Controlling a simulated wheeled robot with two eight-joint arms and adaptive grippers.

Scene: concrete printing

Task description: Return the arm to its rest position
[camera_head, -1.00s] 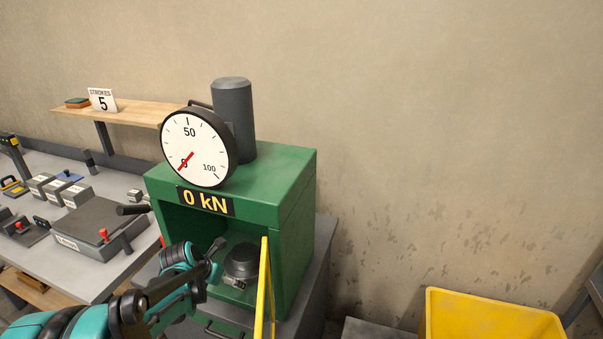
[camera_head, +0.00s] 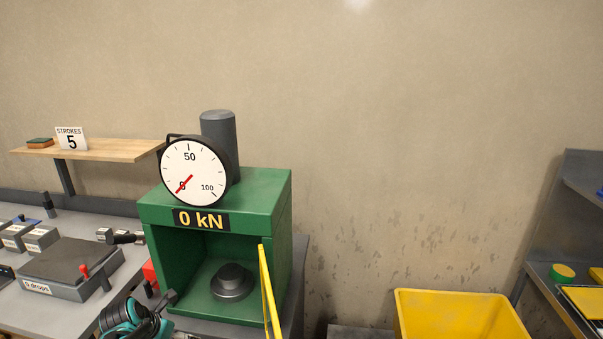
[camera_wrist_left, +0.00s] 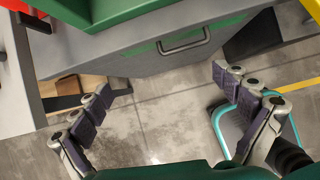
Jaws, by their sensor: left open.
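My left gripper (camera_wrist_left: 163,88) is open and empty in the left wrist view, its two fingers wide apart above the floor. In front of it is the grey stand with a handle (camera_wrist_left: 184,42) under the green press. In the head view only part of my left arm shows at the bottom edge, left of and below the press opening, outside it. The green press (camera_head: 265,190) has a gauge (camera_head: 194,172) with its needle at 0 and a display reading 0 kN. A dark round platen (camera_head: 232,281) sits inside its open chamber. My right gripper is not in view.
A yellow door or guard (camera_head: 269,292) stands open at the press's right front edge. A yellow bin (camera_head: 460,312) stands to the right. The bench at left holds a drop table (camera_head: 70,265) and grey blocks. A shelf (camera_head: 100,150) carries a "STROKES 5" sign.

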